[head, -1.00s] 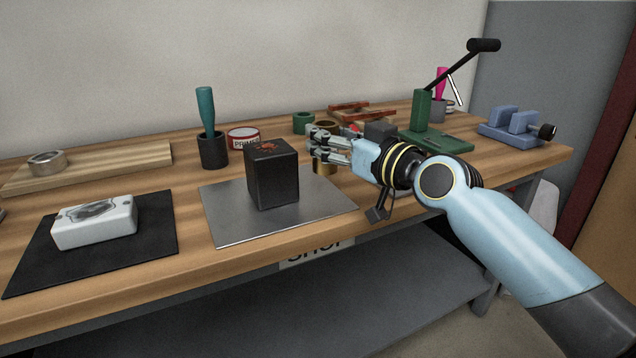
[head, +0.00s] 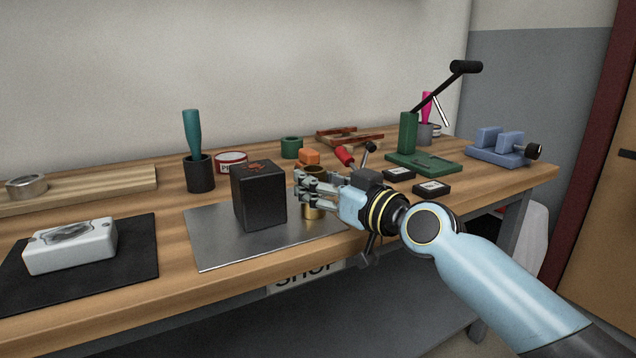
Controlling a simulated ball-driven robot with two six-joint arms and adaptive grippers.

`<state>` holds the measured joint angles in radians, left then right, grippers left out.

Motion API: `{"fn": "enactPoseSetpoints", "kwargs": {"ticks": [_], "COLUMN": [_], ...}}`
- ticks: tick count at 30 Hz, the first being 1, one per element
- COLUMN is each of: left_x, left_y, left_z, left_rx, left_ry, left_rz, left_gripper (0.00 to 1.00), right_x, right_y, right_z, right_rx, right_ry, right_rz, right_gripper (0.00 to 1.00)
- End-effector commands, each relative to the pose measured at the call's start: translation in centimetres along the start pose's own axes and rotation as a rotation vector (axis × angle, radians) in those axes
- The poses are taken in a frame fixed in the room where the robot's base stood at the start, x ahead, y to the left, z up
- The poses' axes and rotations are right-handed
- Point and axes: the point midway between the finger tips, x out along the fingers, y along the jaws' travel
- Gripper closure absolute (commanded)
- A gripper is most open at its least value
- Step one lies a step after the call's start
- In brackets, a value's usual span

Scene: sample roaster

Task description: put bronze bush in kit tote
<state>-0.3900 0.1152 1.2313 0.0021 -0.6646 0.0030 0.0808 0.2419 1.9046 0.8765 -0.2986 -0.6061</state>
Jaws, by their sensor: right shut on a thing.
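The bronze bush (head: 312,213) is a brass-coloured cylinder standing upright just right of the black box. My right gripper (head: 308,187) comes in from the right and is shut on it. The fingers cover the bush's middle; its upper rim and lower end show. I cannot tell whether its lower end touches the steel plate or is held just above it. I see nothing that is clearly the kit tote. My left gripper is out of view.
The black box (head: 259,195) stands on the steel plate (head: 215,240), close left of my fingers. Behind are a teal-handled tool in a dark cup (head: 200,174), a tin (head: 231,162) and a green ring (head: 291,148). A green press (head: 410,135) and blue vise (head: 497,147) stand right.

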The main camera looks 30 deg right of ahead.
Motion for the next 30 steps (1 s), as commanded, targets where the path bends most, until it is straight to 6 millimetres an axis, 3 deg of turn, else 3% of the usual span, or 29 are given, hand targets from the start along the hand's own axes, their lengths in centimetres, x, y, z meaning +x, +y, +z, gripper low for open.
{"fn": "enactPoseSetpoints", "kwargs": {"ticks": [2, 3, 8, 20, 30], "left_x": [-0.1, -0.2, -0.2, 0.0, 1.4], "left_y": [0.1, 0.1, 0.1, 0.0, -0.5], "left_z": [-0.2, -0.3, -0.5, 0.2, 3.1], "left_rx": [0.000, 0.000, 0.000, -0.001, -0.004], "left_ry": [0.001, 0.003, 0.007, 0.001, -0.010], "left_rz": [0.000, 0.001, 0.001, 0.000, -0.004], "left_gripper": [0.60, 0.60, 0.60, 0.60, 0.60], "right_x": [0.0, 0.0, 0.0, 0.0, -7.7], "right_y": [0.0, 0.0, 0.0, 0.0, 0.0], "right_z": [-0.1, 0.1, 0.1, -0.3, -0.1], "right_rx": [-0.001, 0.000, 0.000, 0.000, -0.003], "right_ry": [0.004, 0.000, 0.000, 0.001, -0.005], "right_rz": [0.000, 0.000, 0.000, 0.000, -0.002], "right_gripper": [1.00, 0.58, 0.37, 0.36, 0.36]}}
